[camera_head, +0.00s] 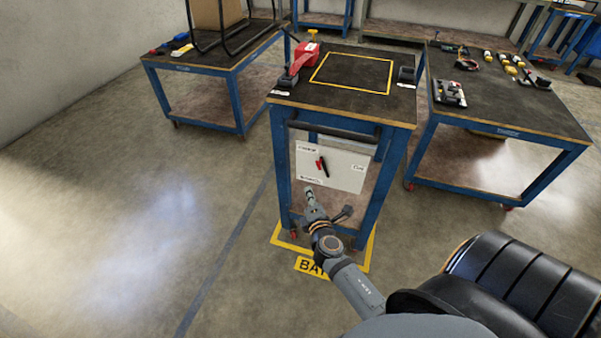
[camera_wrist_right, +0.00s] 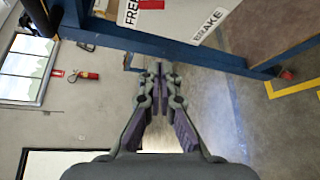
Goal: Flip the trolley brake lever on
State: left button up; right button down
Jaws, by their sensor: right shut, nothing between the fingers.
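The trolley (camera_head: 281,160) stands in the middle of the head view, with a blue frame and a dark top. A white panel (camera_head: 345,172) on its front carries a small black-and-red piece (camera_head: 321,165); I cannot tell for sure whether this is the brake lever. In the wrist view, FREE (camera_wrist_right: 132,12) and BRAKE (camera_wrist_right: 208,22) labels show beside a blue leg (camera_wrist_right: 175,45). My right gripper (camera_head: 309,191) is shut and empty near the panel's lower left edge. Its fingertips meet in the wrist view (camera_wrist_right: 158,68), apart from the labels. My left gripper is out of view.
A dark push handle (camera_head: 335,131) runs above the panel. A red tool (camera_head: 303,58) lies on the trolley top. Other tables stand at left (camera_head: 200,68) and right (camera_head: 500,128). A yellow floor marking (camera_head: 368,255) surrounds the trolley's base. The floor at left is clear.

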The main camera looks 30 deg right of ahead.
jog(key=shift+w+a+r, duration=0.1)
jog(key=shift+w+r, duration=0.05)
jog(key=shift+r, duration=0.35)
jog(key=w+d+p, duration=0.1)
jog(key=w+d, duration=0.5)
jog(key=w, duration=0.1)
jog(key=shift+d+f, duration=0.25)
